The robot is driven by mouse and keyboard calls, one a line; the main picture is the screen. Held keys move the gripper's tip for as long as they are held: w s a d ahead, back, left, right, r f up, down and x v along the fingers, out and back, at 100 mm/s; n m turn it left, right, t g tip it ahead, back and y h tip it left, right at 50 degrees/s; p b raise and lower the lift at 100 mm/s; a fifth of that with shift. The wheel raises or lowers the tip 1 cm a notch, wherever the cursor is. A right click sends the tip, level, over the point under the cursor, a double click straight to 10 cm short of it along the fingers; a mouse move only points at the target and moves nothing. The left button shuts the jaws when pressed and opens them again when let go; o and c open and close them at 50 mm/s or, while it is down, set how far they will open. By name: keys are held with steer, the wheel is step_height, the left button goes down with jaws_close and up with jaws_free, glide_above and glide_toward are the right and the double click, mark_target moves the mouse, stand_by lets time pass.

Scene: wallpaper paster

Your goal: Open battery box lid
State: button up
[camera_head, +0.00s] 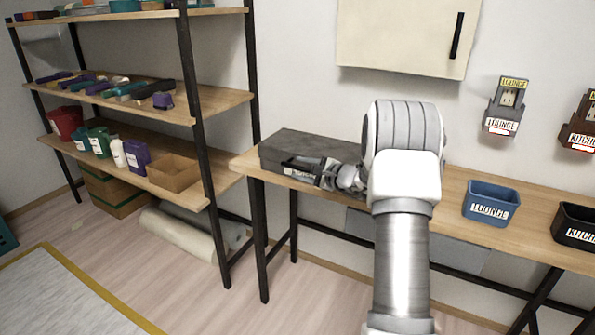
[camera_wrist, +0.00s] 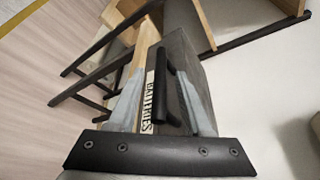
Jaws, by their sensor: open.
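The battery box (camera_head: 310,146) is a dark grey box at the left end of the long wooden table, and its lid looks shut. In the wrist view the box (camera_wrist: 185,48) carries a white label reading BATTERIES (camera_wrist: 150,95) and a black bar handle (camera_wrist: 173,92). My gripper (camera_head: 325,172) is at the front face of the box. In the wrist view my gripper (camera_wrist: 163,98) is open, with a grey finger on each side of the handle. I cannot tell whether either finger touches it. My arm hides the box's right end in the head view.
A blue LOUNGE bin (camera_head: 490,203) and a black KITCHEN bin (camera_head: 575,228) stand on the table to the right. A shelf rack (camera_head: 190,100) with several items stands at the left. A cream cabinet (camera_head: 400,38) hangs above the table. The tabletop between my arm and the blue bin is clear.

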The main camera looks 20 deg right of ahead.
steer(key=shift+x, duration=0.9)
steer(key=shift+c, duration=0.3)
jaws_close()
stand_by(0.6)
